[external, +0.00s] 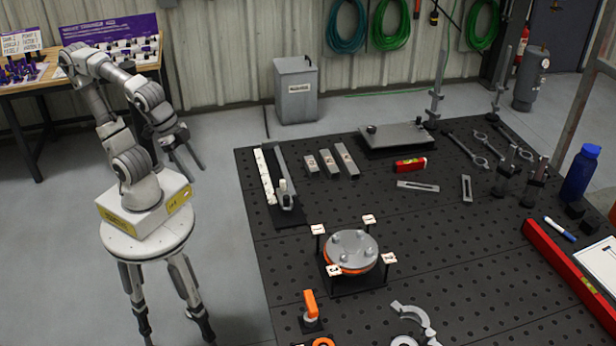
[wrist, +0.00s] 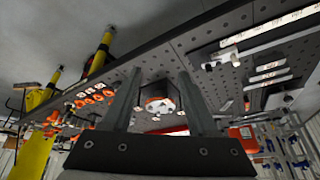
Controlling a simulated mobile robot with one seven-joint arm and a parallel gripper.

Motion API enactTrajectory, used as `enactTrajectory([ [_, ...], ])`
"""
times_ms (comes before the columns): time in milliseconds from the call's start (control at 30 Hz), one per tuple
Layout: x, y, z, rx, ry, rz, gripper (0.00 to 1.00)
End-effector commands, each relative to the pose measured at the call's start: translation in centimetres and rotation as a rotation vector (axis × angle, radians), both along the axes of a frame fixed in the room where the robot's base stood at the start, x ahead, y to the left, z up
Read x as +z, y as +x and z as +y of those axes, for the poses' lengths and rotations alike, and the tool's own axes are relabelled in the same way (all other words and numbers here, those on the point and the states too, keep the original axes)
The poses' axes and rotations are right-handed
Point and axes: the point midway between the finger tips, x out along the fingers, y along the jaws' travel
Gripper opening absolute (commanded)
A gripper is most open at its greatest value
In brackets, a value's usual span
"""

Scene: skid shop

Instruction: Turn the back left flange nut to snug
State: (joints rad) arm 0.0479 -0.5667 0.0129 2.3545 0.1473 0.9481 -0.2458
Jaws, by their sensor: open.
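A round grey flange (external: 351,250) with several nuts on its top face sits over an orange ring on a dark base plate. Posts with white marker tags stand around it. The nuts are too small to tell how far each is turned, and I cannot tell for sure which is the back left one. My gripper (external: 187,158) is open and empty, held in the air left of the black table, well apart from the flange. In the wrist view, its two fingers (wrist: 160,72) stand apart, with the flange (wrist: 157,104) in the distance between them.
The black perforated table (external: 270,240) carries a rail with a slider (external: 285,190), grey blocks (external: 330,163), an orange-handled valve (external: 311,305), a grey plate (external: 397,138) and wrenches (external: 467,150). A long red level (external: 570,273) lies at right. Bare floor separates my base from the table.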

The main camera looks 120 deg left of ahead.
Motion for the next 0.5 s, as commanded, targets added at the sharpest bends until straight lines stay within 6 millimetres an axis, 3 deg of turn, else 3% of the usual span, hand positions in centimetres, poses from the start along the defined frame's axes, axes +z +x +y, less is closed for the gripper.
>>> enactTrajectory([
  [233, -0.1, 7.2, 2.2, 0.24, 0.093, 0.053, 0.59],
  [500, -1.1, 15.9, 3.5, 0.502, 0.227, -0.002, 0.59],
])
